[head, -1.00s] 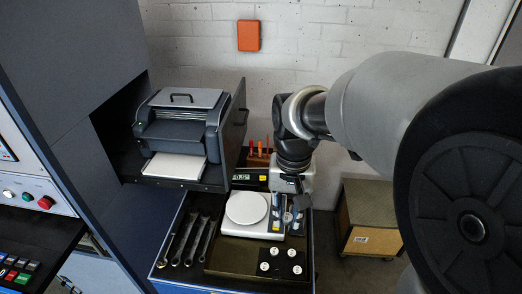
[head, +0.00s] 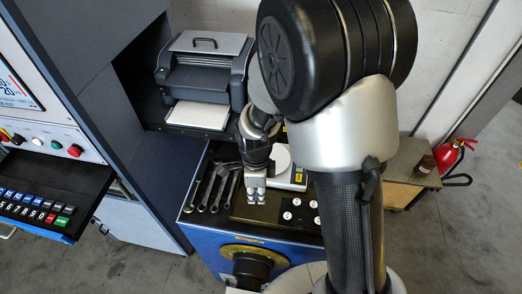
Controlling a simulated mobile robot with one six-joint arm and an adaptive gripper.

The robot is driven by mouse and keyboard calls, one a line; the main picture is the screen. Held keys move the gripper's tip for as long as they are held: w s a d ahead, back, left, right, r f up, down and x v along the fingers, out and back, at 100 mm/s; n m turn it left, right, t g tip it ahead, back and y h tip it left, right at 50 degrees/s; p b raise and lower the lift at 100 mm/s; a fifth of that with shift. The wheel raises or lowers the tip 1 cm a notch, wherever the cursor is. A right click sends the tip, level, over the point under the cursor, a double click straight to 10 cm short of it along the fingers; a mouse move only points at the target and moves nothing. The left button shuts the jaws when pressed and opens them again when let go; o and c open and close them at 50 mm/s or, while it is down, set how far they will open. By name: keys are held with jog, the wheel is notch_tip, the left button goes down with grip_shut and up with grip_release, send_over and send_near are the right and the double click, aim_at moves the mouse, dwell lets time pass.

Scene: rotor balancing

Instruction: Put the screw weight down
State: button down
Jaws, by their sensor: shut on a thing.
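The white scale (head: 283,158) stands behind and is partly hidden by my arm. I cannot tell whether the fingertips touch the tray.
Several wrenches (head: 211,188) lie left of the tray. A printer (head: 205,75) stands on a shelf behind. A keypad drawer (head: 45,195) sticks out at the left. A fire extinguisher (head: 447,157) stands at the right.

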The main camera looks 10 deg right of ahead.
jog(key=shift+a+f+m, duration=0.45)
jog(key=shift+f+m, duration=0.15)
jog(key=shift+m, duration=0.1)
jog(key=w+d, duration=0.2)
jog(key=w, duration=0.3)
jog(key=w+d, duration=0.2)
jog(key=w, duration=0.4)
jog(key=w+d+p, duration=0.1)
jog(key=w+d, duration=0.1)
jog(key=w, duration=0.3)
jog(key=shift+w+d+f, duration=0.1)
jog(key=shift+w+d, duration=0.1)
jog(key=shift+d, duration=0.1)
jog(key=shift+w, duration=0.1)
notch_tip(320, 180, down, 3)
jog(key=shift+f, duration=0.25)
jog(key=shift+f, duration=0.2)
jog(key=c, duration=1.4)
grip_release()
jog(key=shift+r, duration=0.1)
